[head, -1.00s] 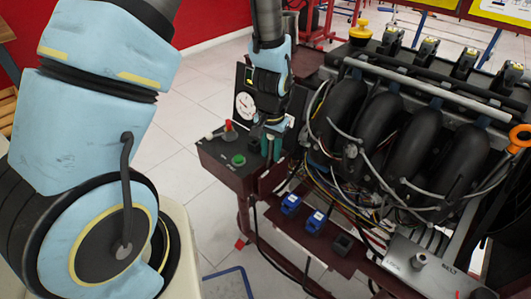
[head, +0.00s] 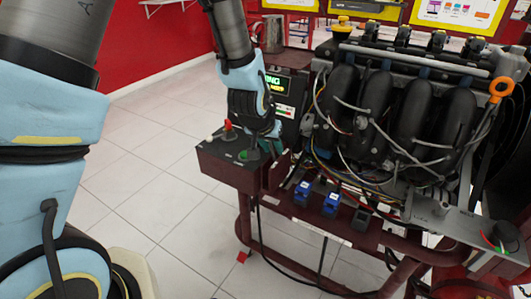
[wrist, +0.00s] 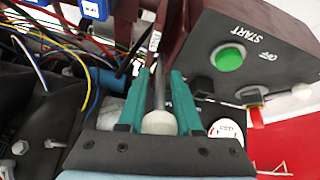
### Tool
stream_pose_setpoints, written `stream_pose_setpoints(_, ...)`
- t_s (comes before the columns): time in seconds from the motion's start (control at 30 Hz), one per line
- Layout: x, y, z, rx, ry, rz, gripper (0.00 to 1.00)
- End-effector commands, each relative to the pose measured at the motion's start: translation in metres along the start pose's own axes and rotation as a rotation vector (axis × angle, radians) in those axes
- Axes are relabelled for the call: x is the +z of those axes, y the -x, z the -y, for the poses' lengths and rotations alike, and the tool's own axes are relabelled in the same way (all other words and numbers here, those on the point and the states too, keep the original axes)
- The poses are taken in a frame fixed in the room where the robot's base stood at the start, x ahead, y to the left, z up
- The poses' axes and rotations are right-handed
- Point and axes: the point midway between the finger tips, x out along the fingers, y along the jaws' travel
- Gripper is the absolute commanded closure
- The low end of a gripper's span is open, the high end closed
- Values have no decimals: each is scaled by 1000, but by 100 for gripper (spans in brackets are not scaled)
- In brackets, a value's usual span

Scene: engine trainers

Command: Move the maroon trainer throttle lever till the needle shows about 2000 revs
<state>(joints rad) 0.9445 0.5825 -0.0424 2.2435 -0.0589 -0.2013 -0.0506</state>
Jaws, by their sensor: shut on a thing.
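My gripper (wrist: 160,85) is shut on the throttle lever. In the wrist view, the lever's grey rod (wrist: 160,92) runs between the teal fingers, and its pale round knob (wrist: 159,122) sits near their base. In the head view, my gripper (head: 267,148) is at the right end of the maroon control box (head: 226,172), and it hides the lever. The engine trainer's dark instrument panel (head: 288,101) stands behind my gripper, with a lit display (head: 274,84). The needle dial is not visible in the head view; my wrist covers that part. The lever's angle is hard to judge.
The box carries a green start button (wrist: 230,58) and a red switch (head: 228,125) close to my gripper. The engine (head: 400,110), with loose wires, is on the right. Blue connectors (head: 302,192) sit on the lower shelf. Floor (head: 150,190) at left is clear.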

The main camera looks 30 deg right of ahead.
Motion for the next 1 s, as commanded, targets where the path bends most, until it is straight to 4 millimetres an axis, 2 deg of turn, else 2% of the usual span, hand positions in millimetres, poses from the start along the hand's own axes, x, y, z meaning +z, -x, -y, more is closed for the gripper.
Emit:
stream_pose_setpoints(0.33, -2, 0, 0, 0, 1, -4, 100)
stream_pose_setpoints(0.37, -2, 0, 0, 0, 1, -4, 63)
stream_pose_setpoints(0.53, -1, 0, 0, 0, 1, -3, 44)
stream_pose_setpoints(0.83, -1, 2, 0, 0, 0, -2, 44)
stream_pose_setpoints(1.0, -2, 22, 0, 0, 1, -4, 44)
